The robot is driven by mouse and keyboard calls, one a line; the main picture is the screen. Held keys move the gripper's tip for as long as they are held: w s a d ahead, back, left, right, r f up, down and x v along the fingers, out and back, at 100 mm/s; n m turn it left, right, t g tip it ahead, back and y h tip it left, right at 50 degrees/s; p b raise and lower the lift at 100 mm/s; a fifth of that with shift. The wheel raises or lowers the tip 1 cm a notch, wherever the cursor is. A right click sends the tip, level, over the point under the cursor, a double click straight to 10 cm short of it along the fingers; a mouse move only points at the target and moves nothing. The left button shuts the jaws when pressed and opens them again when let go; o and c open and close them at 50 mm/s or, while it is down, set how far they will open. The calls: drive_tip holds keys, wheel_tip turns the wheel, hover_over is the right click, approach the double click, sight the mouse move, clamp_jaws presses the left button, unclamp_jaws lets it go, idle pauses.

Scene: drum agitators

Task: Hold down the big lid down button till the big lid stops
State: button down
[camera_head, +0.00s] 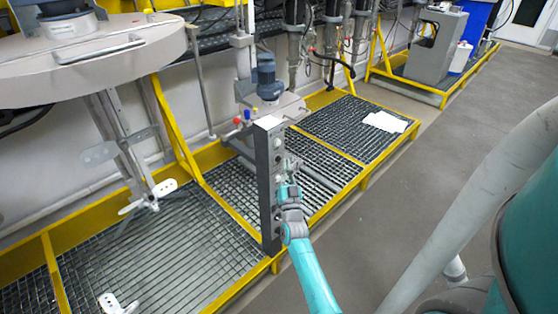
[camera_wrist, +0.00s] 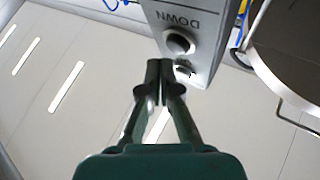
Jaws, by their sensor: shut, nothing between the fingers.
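A round button (camera_wrist: 179,42) sits beside that word, with another dark one (camera_wrist: 184,70) further along. My gripper (camera_wrist: 160,72) is shut and empty, its tips by these buttons; whether they touch is unclear. In the head view, my gripper (camera_head: 284,188) is at the post's right side. The big lid (camera_head: 95,68) is raised at the upper left, an agitator (camera_head: 148,195) hanging below it.
Yellow-framed floor grating (camera_head: 165,255) lies under the lid and around the post. White sheets (camera_head: 385,121) lie on the grating further right. A blue motor (camera_head: 268,78) stands behind the post. The grey floor (camera_head: 400,170) on the right is mostly clear.

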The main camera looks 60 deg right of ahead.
drive_tip(key=shift+w, duration=0.15)
drive_tip(key=shift+w+d, duration=0.1)
drive_tip(key=shift+w, duration=0.15)
drive_tip(key=shift+w+d, duration=0.15)
drive_tip(key=shift+w, duration=0.35)
idle(2.4)
drive_tip(key=shift+s, duration=0.1)
idle(2.8)
drive_tip(key=shift+s+a, duration=0.25)
drive_tip(key=shift+s, duration=0.55)
drive_tip(key=shift+s+a, duration=0.2)
drive_tip(key=shift+s, duration=0.6)
drive_tip(key=shift+s+a, duration=0.15)
drive_tip(key=shift+s, duration=0.7)
drive_tip(key=shift+s+a, duration=0.2)
drive_tip(key=shift+s, duration=0.6)
